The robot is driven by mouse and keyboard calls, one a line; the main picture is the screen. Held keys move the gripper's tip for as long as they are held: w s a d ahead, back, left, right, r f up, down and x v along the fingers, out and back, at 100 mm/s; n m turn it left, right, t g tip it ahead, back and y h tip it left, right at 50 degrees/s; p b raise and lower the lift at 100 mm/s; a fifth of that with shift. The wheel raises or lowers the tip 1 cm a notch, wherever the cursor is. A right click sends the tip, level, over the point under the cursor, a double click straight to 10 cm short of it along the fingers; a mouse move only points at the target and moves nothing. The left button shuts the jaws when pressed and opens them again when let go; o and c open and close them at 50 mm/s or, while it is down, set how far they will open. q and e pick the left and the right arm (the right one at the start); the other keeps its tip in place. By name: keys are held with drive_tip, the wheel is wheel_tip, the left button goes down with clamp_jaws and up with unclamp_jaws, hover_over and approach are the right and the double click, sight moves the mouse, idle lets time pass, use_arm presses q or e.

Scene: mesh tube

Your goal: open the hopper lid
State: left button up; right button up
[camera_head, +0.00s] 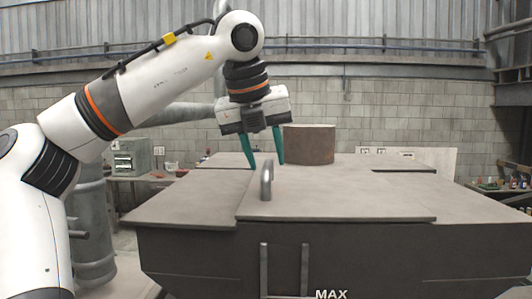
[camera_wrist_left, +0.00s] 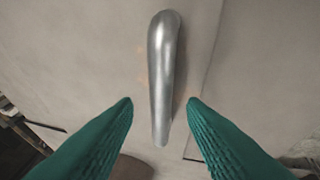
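The hopper (camera_head: 200,250) is a large dark box with a flat tan top in the head view. Its lid (camera_head: 340,200) is a flat tan panel on top, lying flat. A silver bar handle (camera_head: 266,181) stands up from the lid's left part. My left gripper (camera_head: 267,164) points down above the top, by the handle. Its two green fingers are apart with nothing between them. In the left wrist view the handle (camera_wrist_left: 162,75) lies ahead between the lines of the open fingertips (camera_wrist_left: 159,101), and I see no contact. My right gripper is not in view.
A brown cylinder (camera_head: 310,144) stands on the hopper top behind the gripper. Vertical rails (camera_head: 284,270) are on the hopper's front. A bench with a grey cabinet (camera_head: 132,157) is at the left back, and a block wall (camera_head: 420,122) is behind.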

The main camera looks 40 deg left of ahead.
use_arm(q)
drive_tip(key=shift+w+f, duration=0.1)
drive_tip(key=shift+f, duration=0.3)
clamp_jaws()
drive_tip(key=shift+d, duration=0.1)
